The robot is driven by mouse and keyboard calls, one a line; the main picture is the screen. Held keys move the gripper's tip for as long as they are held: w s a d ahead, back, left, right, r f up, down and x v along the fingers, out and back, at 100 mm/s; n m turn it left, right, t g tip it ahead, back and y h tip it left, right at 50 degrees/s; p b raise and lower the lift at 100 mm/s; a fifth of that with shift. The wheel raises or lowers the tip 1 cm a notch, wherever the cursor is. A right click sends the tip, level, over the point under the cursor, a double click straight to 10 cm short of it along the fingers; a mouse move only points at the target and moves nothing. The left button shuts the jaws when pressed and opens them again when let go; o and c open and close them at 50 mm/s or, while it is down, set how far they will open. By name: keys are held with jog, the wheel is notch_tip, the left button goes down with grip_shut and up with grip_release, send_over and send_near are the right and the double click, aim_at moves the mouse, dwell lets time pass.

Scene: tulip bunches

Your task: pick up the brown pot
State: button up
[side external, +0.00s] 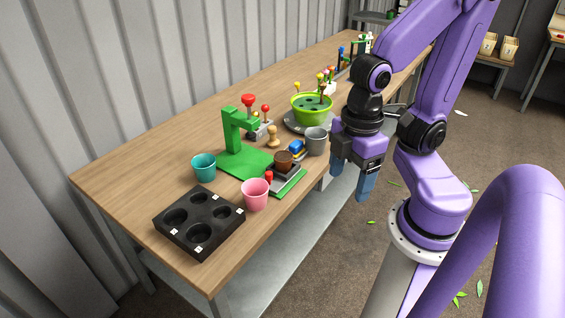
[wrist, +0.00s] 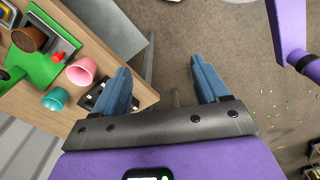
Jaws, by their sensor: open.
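The brown pot (side external: 283,161) is small and sits on a dark raised piece over the green board at the front of the wooden table. In the wrist view the brown pot (wrist: 28,39) is at the upper left, near the picture's edge. My gripper (side external: 352,180) is open and empty, its blue fingers pointing down beyond the table's front edge, to the right of the pot and apart from it.
A grey pot (side external: 316,141) and a blue block (side external: 297,148) stand close to the brown pot. A pink pot (side external: 256,195), teal pot (side external: 204,168), green stand (side external: 232,130) and black tray with holes (side external: 171,241) are left. A lime planter (side external: 312,112) is behind.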

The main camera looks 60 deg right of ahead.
jog(key=shift+o, duration=1.2)
